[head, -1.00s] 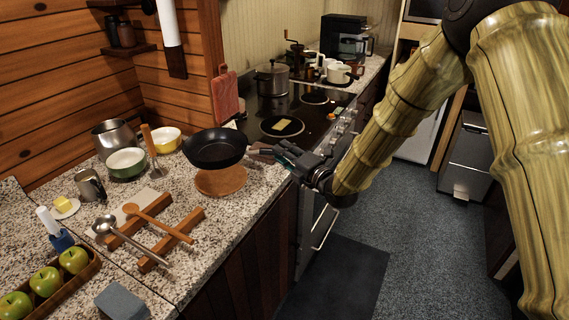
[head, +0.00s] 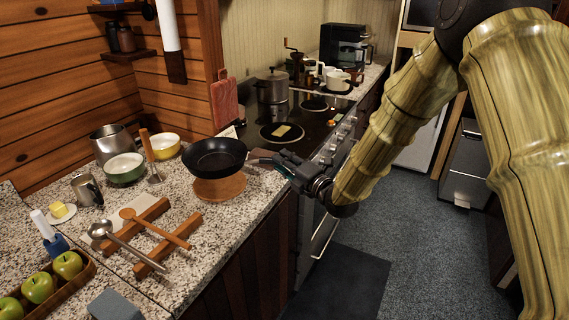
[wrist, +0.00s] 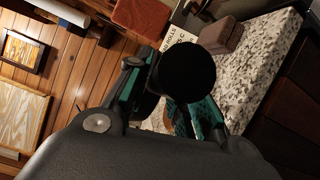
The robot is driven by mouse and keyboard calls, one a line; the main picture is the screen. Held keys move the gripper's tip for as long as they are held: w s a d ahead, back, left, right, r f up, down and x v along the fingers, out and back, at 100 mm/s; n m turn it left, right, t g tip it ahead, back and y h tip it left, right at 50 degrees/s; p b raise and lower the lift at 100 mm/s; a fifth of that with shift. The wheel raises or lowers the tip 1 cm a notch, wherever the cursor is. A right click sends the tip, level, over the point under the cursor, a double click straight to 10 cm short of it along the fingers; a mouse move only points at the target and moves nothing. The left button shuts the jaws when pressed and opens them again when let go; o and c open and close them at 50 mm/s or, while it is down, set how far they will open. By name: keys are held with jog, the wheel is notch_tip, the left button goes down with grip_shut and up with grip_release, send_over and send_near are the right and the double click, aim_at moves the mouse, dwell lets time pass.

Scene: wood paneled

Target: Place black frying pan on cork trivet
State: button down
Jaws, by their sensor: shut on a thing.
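The black frying pan (head: 214,157) is level over the cork trivet (head: 219,188) in the head view, and it covers the trivet's back part. I cannot tell whether the pan's base touches the trivet or hangs just above it. The round brown trivet lies flat on the granite counter. My gripper (head: 276,162) is shut on the pan's handle, to the right of the pan. In the wrist view, a dark round end (wrist: 186,72) shows between the teal fingers, and the pan's bowl is hard to make out.
A wooden rack (head: 152,237) with a ladle and spoon lies in front. The stove (head: 300,125) is behind at right.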

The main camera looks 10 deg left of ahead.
notch_tip(320, 180, down, 7)
jog(key=b, duration=0.5)
jog(key=shift+f+b, duration=0.25)
jog(key=shift+b, duration=0.25)
dwell(0.6)
jog(key=c, duration=0.8)
grip_release()
jog(key=shift+d, duration=0.15)
jog(key=v, duration=1.2)
jog(key=shift+f, duration=0.1)
